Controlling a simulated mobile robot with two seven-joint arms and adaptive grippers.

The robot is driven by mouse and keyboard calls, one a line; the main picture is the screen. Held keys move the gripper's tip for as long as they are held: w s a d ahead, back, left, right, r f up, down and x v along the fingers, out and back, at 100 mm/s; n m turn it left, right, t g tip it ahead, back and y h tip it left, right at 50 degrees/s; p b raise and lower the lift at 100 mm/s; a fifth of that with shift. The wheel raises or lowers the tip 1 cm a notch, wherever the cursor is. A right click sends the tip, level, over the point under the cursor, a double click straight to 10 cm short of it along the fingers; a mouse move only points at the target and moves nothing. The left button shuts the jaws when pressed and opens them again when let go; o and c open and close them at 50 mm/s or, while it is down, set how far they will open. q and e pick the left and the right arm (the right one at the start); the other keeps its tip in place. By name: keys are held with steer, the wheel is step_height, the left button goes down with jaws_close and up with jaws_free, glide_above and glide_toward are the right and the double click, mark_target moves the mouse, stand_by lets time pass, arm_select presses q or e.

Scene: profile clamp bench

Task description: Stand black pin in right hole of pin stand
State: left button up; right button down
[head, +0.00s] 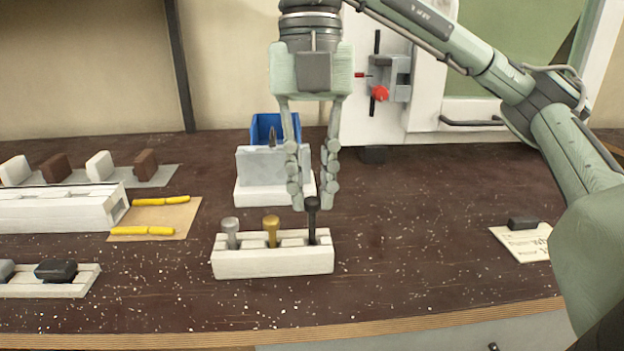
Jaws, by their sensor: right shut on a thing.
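The white pin stand (272,262) sits on the dark bench near the middle. A grey pin (230,234) stands at its left and a brass-coloured pin (271,229) in its middle. The black pin (312,226) is upright at the right hole, its lower end down at the stand's top; how deep it sits is hidden. My right gripper (313,207) points straight down over the stand's right end, shut on the black pin's head, with a fingertip on either side. My left gripper is not in view.
A grey block on a white base (274,191) and a blue bin (266,128) stand behind the stand. Left are white fixtures (50,208) and yellow pieces (160,201) on a tan card. A note card (530,246) lies right.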

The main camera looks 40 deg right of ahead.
steer(key=shift+f+b, duration=0.8)
steer(key=shift+f, duration=0.45)
steer(key=c, duration=1.4)
jaws_free()
steer(key=shift+o, duration=0.2)
steer(key=shift+r, duration=0.15)
step_height(320, 180, up, 3)
steer(key=p, duration=0.3)
steer(key=shift+r+p, duration=0.9)
steer(key=shift+r, duration=1.5)
